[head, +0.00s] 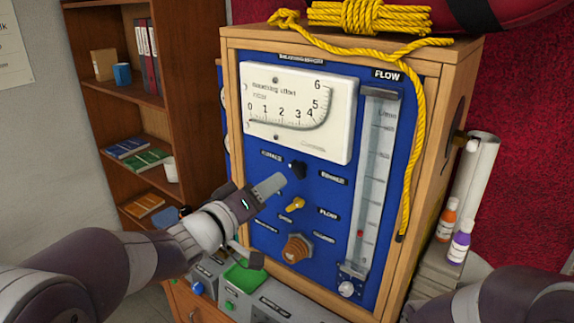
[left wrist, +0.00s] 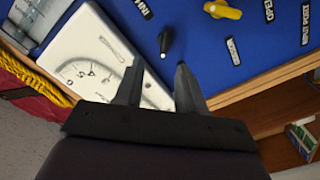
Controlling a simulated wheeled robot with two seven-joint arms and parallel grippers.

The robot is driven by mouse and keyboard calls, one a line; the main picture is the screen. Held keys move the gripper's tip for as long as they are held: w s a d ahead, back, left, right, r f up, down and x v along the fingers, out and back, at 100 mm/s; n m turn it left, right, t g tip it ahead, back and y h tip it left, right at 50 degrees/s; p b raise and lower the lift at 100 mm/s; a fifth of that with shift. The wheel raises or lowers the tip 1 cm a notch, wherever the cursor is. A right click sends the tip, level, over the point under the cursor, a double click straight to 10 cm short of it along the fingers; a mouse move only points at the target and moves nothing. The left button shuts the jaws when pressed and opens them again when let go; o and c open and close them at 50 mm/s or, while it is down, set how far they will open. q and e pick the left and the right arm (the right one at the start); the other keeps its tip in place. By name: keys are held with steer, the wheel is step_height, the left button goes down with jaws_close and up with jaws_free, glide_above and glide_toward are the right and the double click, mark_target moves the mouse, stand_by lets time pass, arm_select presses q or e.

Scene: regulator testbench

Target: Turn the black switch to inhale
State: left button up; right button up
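The black switch (head: 297,170) is a small pointed knob on the blue panel (head: 345,215), below the white gauge. It also shows in the left wrist view (left wrist: 166,41). A small label lies on each side of it; the lettering is too small to read surely. My left gripper (head: 284,180) reaches up from the lower left to just below and left of the switch. In the left wrist view its fingers (left wrist: 158,67) are apart and empty, with the switch just beyond the tips, not clearly between them. My right gripper is out of view; only my right arm shows at lower right.
A yellow switch (head: 293,204) and a brown knob (head: 297,248) sit below the black switch. The flow tube (head: 375,180) stands to the right. Yellow rope (head: 418,120) hangs down the wooden case's right edge. A bookshelf (head: 183,90) is at the left.

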mark_target(293, 171)
arm_select(q)
steer(key=p+x, duration=0.1)
steer(key=x, duration=0.3)
steer(key=p+x, duration=0.1)
steer(key=x, duration=0.3)
steer(key=shift+w+a+f, duration=0.15)
steer(key=shift+w+a, duration=0.1)
steer(key=shift+w, duration=0.05)
steer(key=shift+s+d, duration=0.1)
steer(key=shift+d, duration=0.15)
steer(key=shift+w+f, duration=0.1)
steer(key=shift+w, duration=0.15)
steer(key=shift+c, duration=1.3)
jaws_close()
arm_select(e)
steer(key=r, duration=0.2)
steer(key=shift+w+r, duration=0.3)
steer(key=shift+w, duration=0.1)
